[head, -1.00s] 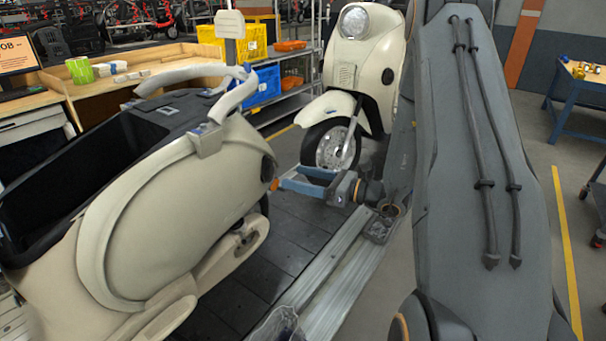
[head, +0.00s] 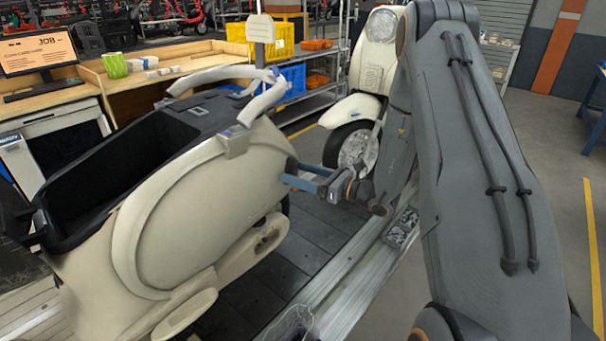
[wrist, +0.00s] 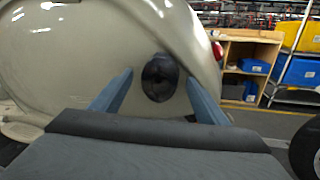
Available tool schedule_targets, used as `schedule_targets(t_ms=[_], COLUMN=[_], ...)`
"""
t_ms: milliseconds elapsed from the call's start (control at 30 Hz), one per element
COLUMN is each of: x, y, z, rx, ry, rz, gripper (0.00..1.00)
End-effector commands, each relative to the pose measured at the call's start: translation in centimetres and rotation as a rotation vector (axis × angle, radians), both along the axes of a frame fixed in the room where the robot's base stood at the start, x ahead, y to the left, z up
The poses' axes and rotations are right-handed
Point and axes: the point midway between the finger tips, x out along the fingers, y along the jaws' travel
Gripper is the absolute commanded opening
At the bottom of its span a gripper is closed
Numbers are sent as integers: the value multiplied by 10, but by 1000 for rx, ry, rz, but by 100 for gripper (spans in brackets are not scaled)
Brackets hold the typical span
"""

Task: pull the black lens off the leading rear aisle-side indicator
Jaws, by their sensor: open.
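The black lens (wrist: 160,77) is a dark oval on the rear flank of the near cream scooter (wrist: 70,70), in the middle of the wrist view. In the head view the lens (head: 291,164) is a small dark spot at the scooter's right end. My gripper (wrist: 159,80) is open, with one blue finger on each side of the lens. In the head view my gripper (head: 292,172) reaches in from the right, close to the bodywork. I cannot tell whether the fingers touch the lens.
A second cream scooter (head: 382,60) stands behind my arm. The near scooter is on the dark slat conveyor (head: 300,240), with a pale metal rail (head: 345,285) along its right side. A wooden bench (head: 165,80) and shelves with bins (head: 290,82) are at the back.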

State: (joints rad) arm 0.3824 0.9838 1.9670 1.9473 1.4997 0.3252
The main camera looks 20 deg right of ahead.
Motion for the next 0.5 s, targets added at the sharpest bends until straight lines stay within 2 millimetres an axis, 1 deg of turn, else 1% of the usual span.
schedule_targets(t_ms=[33, 267, 300, 333, 400, 433, 500], x=[0, 0, 0, 0, 0, 0, 0], y=[0, 0, -1, -1, -1, -1, -1], z=[0, 0, 0, 0, 0, 0, 0], rx=[0, 0, 0, 0, 0, 0, 0], ry=[0, 0, 0, 0, 0, 0, 0], rz=[0, -1, -1, -1, -1, -1, -1], gripper=[65, 26, 24, 41, 29, 26, 26])
